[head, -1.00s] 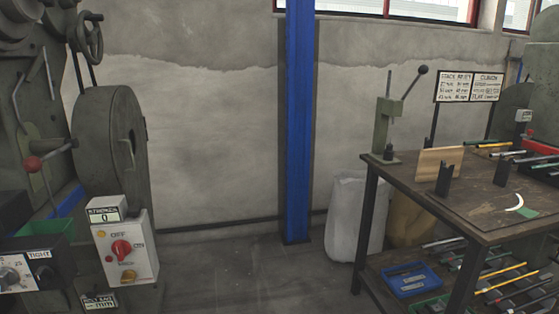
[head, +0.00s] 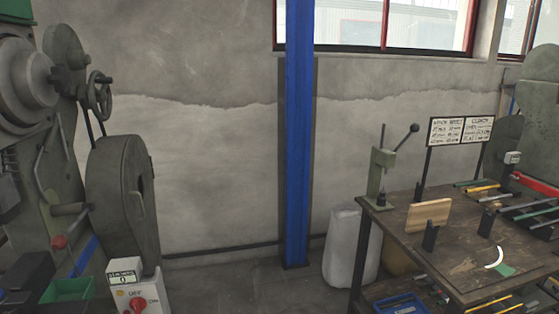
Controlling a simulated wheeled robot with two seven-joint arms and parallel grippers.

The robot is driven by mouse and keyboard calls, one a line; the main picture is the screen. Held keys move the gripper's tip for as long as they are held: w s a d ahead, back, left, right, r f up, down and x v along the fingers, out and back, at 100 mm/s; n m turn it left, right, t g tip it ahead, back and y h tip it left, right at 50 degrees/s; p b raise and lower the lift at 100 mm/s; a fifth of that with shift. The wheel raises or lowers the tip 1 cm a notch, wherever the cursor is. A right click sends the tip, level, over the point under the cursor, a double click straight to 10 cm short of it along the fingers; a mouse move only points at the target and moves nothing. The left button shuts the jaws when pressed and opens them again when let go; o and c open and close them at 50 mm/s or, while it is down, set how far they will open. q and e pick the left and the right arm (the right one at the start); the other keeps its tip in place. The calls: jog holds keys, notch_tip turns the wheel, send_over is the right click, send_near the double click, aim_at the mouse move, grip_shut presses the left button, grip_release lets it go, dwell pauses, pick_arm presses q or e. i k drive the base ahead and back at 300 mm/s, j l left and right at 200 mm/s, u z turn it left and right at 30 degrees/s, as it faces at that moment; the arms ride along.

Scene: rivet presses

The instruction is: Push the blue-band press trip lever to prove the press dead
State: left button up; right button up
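A grey-green press (head: 40,150) with a big flywheel (head: 122,200) stands at the left, cut off by the picture edge. A lever with a red knob (head: 58,242) sticks out low on its front. I cannot tell whether this is the trip lever. A green patch (head: 15,10) shows at the press's top left corner; no blue band is clearly visible on it. A blue strip (head: 85,256) shows low behind the lever. Neither of my grippers is in view.
A control box with a red switch (head: 138,303) and a counter reading 0 is cut off below. A green bin (head: 70,290) is beside it. A blue column (head: 297,150) stands mid-view. A workbench (head: 400,225) with tools fills the right. Floor between is clear.

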aim_at(59, 242)
jog(key=u, duration=1.25)
